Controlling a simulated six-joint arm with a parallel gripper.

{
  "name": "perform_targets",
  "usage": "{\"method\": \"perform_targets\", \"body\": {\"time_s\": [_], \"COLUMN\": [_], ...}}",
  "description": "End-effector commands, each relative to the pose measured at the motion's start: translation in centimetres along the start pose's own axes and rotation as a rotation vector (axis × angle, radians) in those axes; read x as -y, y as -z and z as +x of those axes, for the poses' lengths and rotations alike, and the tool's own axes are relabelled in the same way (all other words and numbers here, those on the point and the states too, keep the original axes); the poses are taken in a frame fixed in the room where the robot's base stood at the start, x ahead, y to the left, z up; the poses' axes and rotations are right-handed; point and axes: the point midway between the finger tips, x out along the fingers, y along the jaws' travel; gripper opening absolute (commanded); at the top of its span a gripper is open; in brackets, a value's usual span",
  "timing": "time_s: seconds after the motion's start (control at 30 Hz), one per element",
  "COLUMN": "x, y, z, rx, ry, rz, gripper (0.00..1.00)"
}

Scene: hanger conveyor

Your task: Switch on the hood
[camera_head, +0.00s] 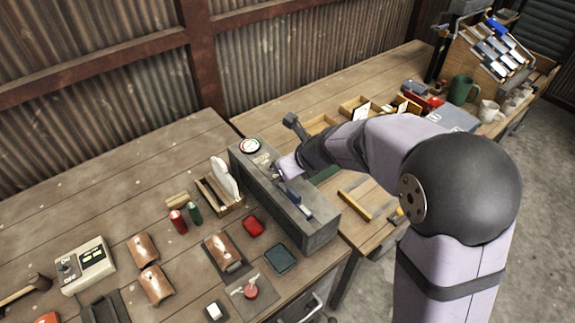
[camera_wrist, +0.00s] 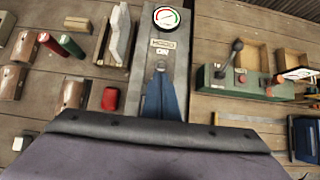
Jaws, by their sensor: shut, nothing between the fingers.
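A long grey box (camera_head: 318,232) stands on the workbench, with a round gauge (camera_head: 250,146) at its far end. In the wrist view the gauge (camera_wrist: 166,17) sits above a small label (camera_wrist: 163,46) that seems to read "HOOD" and "ON". Below the label is a small grey piece (camera_wrist: 160,65), then blue parts (camera_wrist: 169,98) along the box; I cannot tell whether these belong to a switch. My gripper (camera_head: 279,168) is shut and empty, low over the box just on the near side of the label. Contact is unclear, and my wrist hides the lower box.
A green box with a black-knobbed lever (camera_wrist: 236,46) stands to the right. Left of the grey box are a wooden rack (camera_head: 222,205), a red can (camera_head: 178,222), a red pouch (camera_head: 253,226) and copper-coloured pieces. Trays and mugs fill the far right bench.

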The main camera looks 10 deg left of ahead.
Motion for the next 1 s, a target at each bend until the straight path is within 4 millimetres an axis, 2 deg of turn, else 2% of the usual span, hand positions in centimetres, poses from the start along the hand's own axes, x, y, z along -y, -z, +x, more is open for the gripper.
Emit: {"method": "perform_targets", "body": {"time_s": [0.13, 0.57, 1.0], "x": [0.0, 0.0, 0.0], "y": [0.0, -0.1, -1.4], "z": [0.5, 0.5, 0.2], "rx": [0.000, 0.000, -0.001], "ry": [0.000, 0.000, 0.000], "rz": [-0.001, 0.000, -0.002], "gripper": [0.00, 0.00, 0.00]}}
